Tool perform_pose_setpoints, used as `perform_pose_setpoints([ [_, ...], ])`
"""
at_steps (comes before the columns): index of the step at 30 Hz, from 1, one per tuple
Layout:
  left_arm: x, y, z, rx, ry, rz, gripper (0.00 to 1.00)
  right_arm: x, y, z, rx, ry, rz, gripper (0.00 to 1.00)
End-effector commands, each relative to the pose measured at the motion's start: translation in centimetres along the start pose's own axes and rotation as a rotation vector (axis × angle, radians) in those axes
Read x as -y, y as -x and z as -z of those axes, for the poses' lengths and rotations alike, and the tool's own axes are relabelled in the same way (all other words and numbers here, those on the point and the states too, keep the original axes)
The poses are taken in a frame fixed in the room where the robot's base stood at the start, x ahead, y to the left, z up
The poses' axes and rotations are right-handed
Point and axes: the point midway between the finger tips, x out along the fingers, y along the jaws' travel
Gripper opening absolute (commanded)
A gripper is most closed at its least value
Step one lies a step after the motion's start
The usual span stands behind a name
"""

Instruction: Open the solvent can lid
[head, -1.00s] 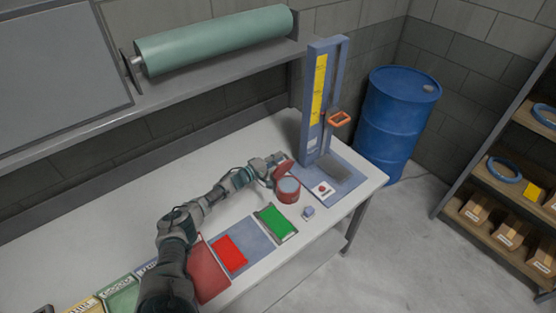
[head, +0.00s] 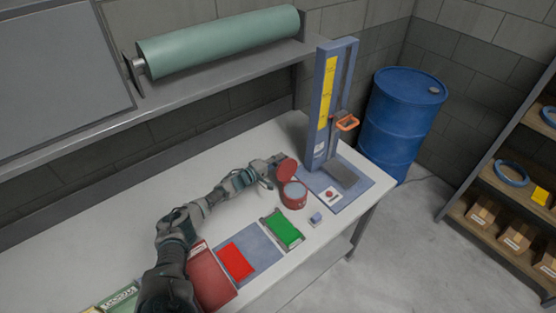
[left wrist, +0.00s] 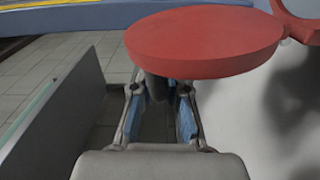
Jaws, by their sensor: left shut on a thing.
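The red solvent can (head: 293,197) stands upright on the bench, in front of the blue press stand. Its red lid (head: 287,168) is raised off the mouth and tilted back at the can's far left side, so the can's pale top shows. My left gripper (head: 270,168) is at the lid's left side, shut on the lid. In the left wrist view the lid (left wrist: 205,42) is a large red disc above the fingers (left wrist: 160,92), with part of the can's rim at the upper right. The exact grip point is hidden beneath the lid. My right gripper is not seen.
A blue drum (head: 401,115) stands beyond the bench.

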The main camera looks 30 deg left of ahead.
Motion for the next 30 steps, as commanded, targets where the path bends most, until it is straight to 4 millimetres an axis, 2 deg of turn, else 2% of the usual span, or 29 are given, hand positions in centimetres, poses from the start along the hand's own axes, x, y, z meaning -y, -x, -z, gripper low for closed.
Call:
perform_pose_setpoints([
  [6, 0.2, 0.0, -0.1, 0.001, -0.001, 0.004, 0.00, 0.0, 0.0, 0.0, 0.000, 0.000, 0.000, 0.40],
  [7, 0.2, 0.0, -0.1, 0.000, -0.002, 0.004, 0.16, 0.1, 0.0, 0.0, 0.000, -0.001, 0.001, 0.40],
  [9, 0.2, 0.0, -0.1, 0.001, -0.002, 0.003, 0.34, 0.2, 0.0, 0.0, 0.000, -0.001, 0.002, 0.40],
  [10, 0.2, 0.0, -0.1, 0.001, -0.002, 0.003, 0.39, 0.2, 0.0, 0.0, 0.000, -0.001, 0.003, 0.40],
  [19, 0.0, 0.2, 0.0, 0.000, -0.002, 0.001, 0.39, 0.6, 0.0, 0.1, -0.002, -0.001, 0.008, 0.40],
  [22, 0.2, 1.0, 0.1, -0.001, -0.001, 0.002, 0.39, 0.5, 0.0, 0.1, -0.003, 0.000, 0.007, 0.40],
  [26, 0.3, 3.1, 0.1, 0.000, -0.001, 0.005, 0.39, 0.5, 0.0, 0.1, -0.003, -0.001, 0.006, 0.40],
  [30, 0.3, 6.3, 0.2, 0.001, 0.000, 0.006, 0.39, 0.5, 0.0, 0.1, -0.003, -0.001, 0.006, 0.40],
])
